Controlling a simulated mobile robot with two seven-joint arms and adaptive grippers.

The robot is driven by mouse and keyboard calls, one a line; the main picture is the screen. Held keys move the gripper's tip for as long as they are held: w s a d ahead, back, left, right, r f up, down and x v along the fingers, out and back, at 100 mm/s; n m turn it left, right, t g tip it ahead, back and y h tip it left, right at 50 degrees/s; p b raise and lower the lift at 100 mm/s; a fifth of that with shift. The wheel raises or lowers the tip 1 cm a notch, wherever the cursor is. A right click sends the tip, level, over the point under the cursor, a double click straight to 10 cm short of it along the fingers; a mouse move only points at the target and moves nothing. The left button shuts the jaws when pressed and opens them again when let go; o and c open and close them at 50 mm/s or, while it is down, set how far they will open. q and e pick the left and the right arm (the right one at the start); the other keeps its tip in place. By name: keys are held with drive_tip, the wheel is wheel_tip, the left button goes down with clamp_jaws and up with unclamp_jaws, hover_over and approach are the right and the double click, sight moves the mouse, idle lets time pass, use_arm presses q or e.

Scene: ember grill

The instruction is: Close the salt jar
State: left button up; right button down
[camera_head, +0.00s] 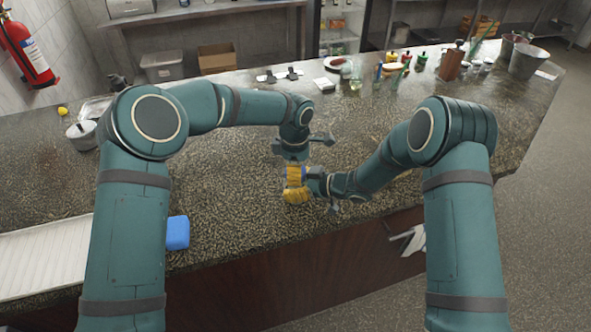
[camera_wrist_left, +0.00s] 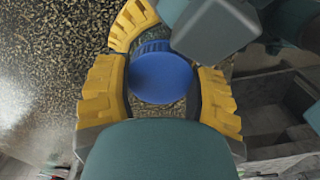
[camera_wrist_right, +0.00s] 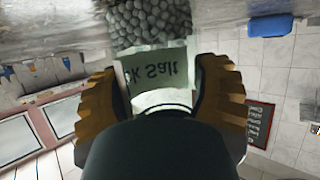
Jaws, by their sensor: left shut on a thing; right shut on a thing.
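A blue round lid (camera_wrist_left: 160,78) sits between the yellow fingers of my left gripper (camera_head: 295,173), which points down over the counter and is shut on it. The salt jar (camera_wrist_right: 155,68) has a pale label with part of "Rock Salt" readable, and grey grains show through its wall. My right gripper (camera_head: 298,196) reaches in from the right and is shut around the jar. A right-gripper finger shows beyond the lid in the left wrist view. In the head view the grippers hide the jar and lid. Whether the lid touches the jar's rim is hidden.
The granite counter (camera_head: 230,170) is clear around the grippers. A blue block (camera_head: 177,233) lies near its front edge at left, beside a white ribbed tray (camera_head: 45,262). A metal pot (camera_head: 82,134) stands at far left. Bottles and buckets (camera_head: 527,61) stand at the back right.

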use_arm(q)
drive_tip(key=m, duration=0.4)
drive_tip(key=shift+m, duration=0.3)
drive_tip(key=m, duration=0.5)
drive_tip(key=shift+m, duration=0.3)
drive_tip(key=o, duration=1.3)
drive_tip(key=shift+c, duration=0.2)
drive_tip(key=shift+r, duration=0.1)
drive_tip(key=shift+r, duration=2.15)
